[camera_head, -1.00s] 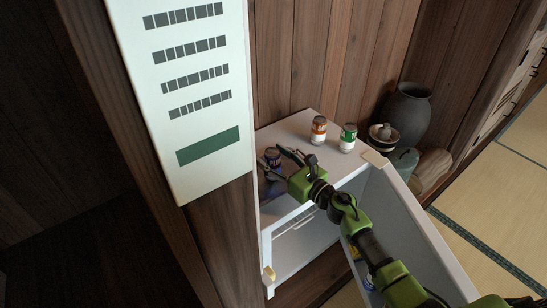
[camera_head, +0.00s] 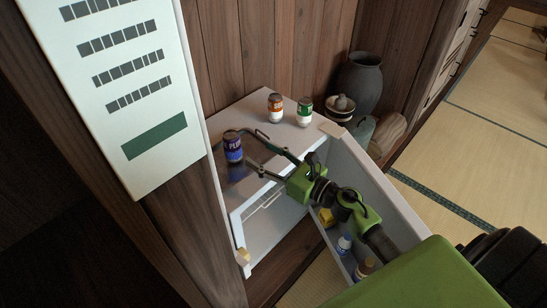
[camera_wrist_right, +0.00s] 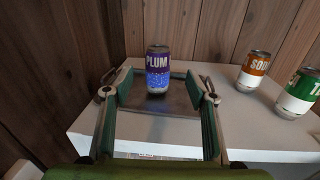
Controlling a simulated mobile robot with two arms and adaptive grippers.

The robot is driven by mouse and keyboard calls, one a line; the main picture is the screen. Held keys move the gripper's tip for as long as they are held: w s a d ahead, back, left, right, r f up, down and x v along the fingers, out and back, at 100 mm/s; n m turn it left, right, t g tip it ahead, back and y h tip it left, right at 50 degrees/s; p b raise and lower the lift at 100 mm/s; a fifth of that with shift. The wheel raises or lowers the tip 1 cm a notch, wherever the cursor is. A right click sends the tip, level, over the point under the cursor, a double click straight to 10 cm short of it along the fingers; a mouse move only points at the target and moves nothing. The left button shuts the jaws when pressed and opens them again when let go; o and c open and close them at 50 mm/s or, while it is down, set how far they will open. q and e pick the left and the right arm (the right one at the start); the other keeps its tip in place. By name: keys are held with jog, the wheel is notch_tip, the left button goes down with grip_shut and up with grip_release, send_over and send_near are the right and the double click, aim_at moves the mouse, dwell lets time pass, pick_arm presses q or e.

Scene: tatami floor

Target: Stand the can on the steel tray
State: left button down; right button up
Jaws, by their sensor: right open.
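A blue can marked PLUM (camera_head: 233,147) stands upright on the dark steel tray (camera_head: 236,181) at the left of the white fridge top. In the right wrist view the can (camera_wrist_right: 158,72) stands on the far part of the tray (camera_wrist_right: 178,103). My right gripper (camera_head: 257,151) is open and empty. Its two fingers are spread wide on the near side of the can, and the can appears clear of both. The wrist view shows the fingertips (camera_wrist_right: 158,90) on either side, nearer to the camera than the can. My left gripper is not in view.
An orange-and-white can (camera_head: 275,107) and a green-and-white can (camera_head: 304,111) stand farther right on the fridge top (camera_head: 255,110). The fridge door (camera_head: 374,181) is open, with bottles and a yellow item on its inside. A white panel (camera_head: 125,90) stands close at left.

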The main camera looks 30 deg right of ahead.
jog(key=s+d+f+m+g+h, duration=0.1)
jog(key=s+d+f+m+h, duration=0.25)
jog(key=m, duration=0.95)
jog(key=s+d+m+g+h, duration=0.3)
jog(key=m+h, duration=0.4)
jog(key=m, duration=0.6)
jog(key=s+a+f+m+g+y, duration=0.1)
jog(key=s+a+f+m+g, duration=0.1)
jog(key=s, duration=0.5)
jog(key=s+a+f+m+g+y, duration=0.1)
jog(key=s+a+f+m+g, duration=0.2)
jog(key=s+a+m, duration=0.2)
jog(key=s+a+f+m+g+y, duration=0.1)
jog(key=s+a+f+m+g, duration=0.1)
jog(key=s, duration=0.7)
jog(key=a+f+m, duration=0.1)
jog(key=a+m, duration=0.1)
jog(key=m, duration=0.1)
jog(key=shift+a+g+y, duration=0.2)
jog(key=shift+g+y, duration=0.15)
jog(key=shift+g, duration=0.05)
jog(key=shift+s, duration=0.1)
